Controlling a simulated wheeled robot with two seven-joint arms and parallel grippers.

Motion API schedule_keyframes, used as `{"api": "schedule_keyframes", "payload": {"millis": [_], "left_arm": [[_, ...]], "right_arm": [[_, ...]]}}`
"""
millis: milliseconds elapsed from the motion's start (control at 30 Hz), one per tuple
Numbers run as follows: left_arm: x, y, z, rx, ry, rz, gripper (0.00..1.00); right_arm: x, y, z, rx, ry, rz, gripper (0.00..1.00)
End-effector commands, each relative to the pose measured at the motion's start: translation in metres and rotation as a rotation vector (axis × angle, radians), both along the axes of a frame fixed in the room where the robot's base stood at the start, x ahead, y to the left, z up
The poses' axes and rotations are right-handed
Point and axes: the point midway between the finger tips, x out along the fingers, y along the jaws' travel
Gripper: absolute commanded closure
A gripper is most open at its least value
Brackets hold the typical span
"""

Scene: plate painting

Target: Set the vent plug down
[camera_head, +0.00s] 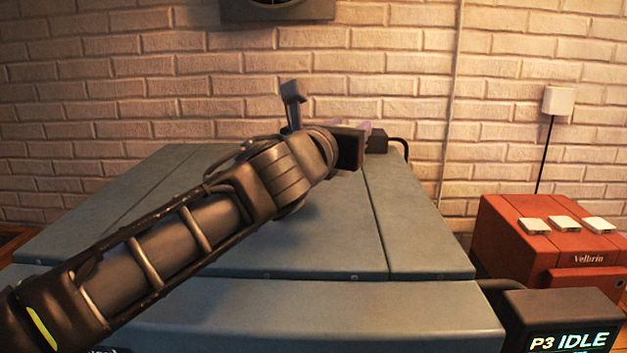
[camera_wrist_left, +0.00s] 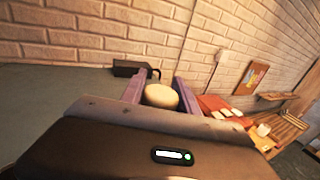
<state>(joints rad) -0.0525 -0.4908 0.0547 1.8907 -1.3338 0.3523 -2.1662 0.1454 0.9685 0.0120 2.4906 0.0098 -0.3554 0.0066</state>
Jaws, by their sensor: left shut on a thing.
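My left gripper (camera_head: 364,129) reaches out over the grey-blue panelled top, with its arm coming in from the lower left. In the head view, the wrist hides most of its purple fingers and what is between them. In the left wrist view, the two purple fingers (camera_wrist_left: 158,90) are shut on a round, cream-coloured piece, which I take to be the vent plug (camera_wrist_left: 161,96). I cannot tell if the plug touches the surface below it. My right gripper is in neither view.
The grey-blue top (camera_head: 300,245) is largely clear. A small black box (camera_head: 377,141) sits at its back edge. A red unit (camera_head: 545,245) with white blocks stands at the right. A black display (camera_head: 570,325) reads "P3 IDLE". A brick wall (camera_head: 400,60) is behind.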

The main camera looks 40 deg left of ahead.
Motion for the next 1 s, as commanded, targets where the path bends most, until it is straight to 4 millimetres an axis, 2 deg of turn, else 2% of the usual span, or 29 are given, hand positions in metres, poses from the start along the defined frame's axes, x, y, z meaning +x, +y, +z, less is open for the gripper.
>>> {"api": "schedule_keyframes", "payload": {"millis": [33,200,533,800,1000], "left_arm": [[0.0,0.0,-0.016,0.003,0.002,0.001,1.0],[0.0,0.0,-0.039,0.0,-0.001,-0.001,1.0],[0.0,0.0,-0.039,0.0,-0.001,-0.001,1.0],[0.0,0.0,-0.074,0.0,0.0,-0.001,1.0],[0.0,0.0,-0.076,-0.001,-0.001,-0.001,1.0]], "right_arm": [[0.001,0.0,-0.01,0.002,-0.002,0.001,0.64],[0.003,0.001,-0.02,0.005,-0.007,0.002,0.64],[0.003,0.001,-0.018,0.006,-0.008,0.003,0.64],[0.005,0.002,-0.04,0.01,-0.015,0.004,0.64],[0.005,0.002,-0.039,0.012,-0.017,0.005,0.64]]}}
